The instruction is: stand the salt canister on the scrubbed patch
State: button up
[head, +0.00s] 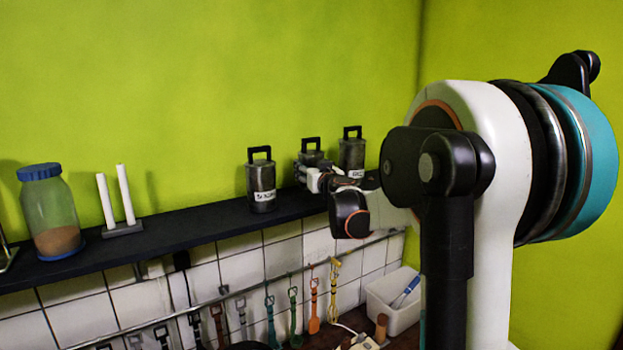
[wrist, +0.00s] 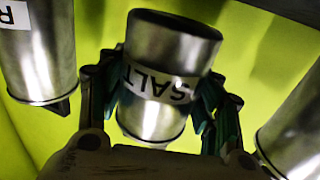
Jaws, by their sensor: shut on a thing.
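The salt canister (wrist: 172,45) is a metal cylinder with a white label reading SALT, and it fills the middle of the wrist view. My gripper (wrist: 160,92) is shut on it, with one finger on each side of its body. In the head view the canister (head: 311,157), with a black handle on top, looks upright at the shelf, between two similar canisters. My gripper (head: 312,178) partly hides it there. I cannot tell whether its base touches the shelf. I cannot make out the scrubbed patch in either view.
The dark shelf (head: 170,228) carries a labelled canister (head: 261,180) left of the salt and another (head: 352,152) to its right. Further left stand two white candles (head: 125,195) and a blue-lidded jar (head: 50,215). Utensils hang from a rail (head: 225,296) below.

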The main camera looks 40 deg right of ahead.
notch_tip(320, 180, down, 3)
jog(key=shift+f, duration=0.15)
jog(key=o, duration=1.8)
jog(key=shift+f, duration=0.1)
jog(key=shift+c, duration=0.2)
jog(key=b+v, duration=0.2)
jog(key=v, duration=1)
